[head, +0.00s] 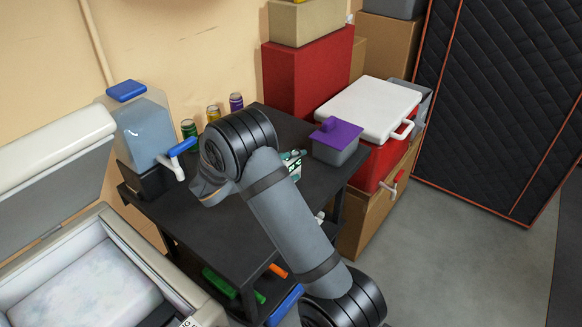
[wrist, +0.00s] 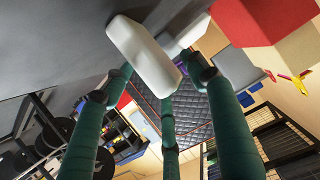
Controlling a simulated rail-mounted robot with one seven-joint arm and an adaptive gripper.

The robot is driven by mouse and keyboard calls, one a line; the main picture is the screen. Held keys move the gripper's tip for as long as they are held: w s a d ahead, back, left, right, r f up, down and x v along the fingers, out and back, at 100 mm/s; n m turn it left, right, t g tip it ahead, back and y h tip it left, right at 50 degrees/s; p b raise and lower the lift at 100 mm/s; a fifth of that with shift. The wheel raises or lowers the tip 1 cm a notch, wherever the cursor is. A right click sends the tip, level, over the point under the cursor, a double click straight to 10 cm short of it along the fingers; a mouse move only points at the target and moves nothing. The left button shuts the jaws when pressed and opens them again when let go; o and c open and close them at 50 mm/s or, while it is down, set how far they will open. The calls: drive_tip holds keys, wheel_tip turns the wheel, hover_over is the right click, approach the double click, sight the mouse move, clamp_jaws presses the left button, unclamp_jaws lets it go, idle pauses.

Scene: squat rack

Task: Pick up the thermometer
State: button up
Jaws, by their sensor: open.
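A smooth, white, rounded block (wrist: 143,52) shows at the top middle of the wrist view, by the dark table surface; it may be the thermometer, but I cannot be sure. My gripper (wrist: 160,78) has green fingers spread apart around the lower side of this block. It is open, and I cannot tell whether any finger touches the block. In the head view, my arm hides most of the gripper; bits of green and white (head: 293,164) show just right of the arm, above the black table.
The black table (head: 215,225) also holds a water dispenser (head: 145,125), several cans (head: 213,113) and a grey box with a purple lid (head: 336,140). Red and white coolers (head: 368,108) stand at right. An open cooler (head: 90,290) is at lower left. The table's front left is clear.

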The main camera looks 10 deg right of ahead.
drive_tip(key=shift+x, duration=0.85)
drive_tip(key=c, duration=1.3)
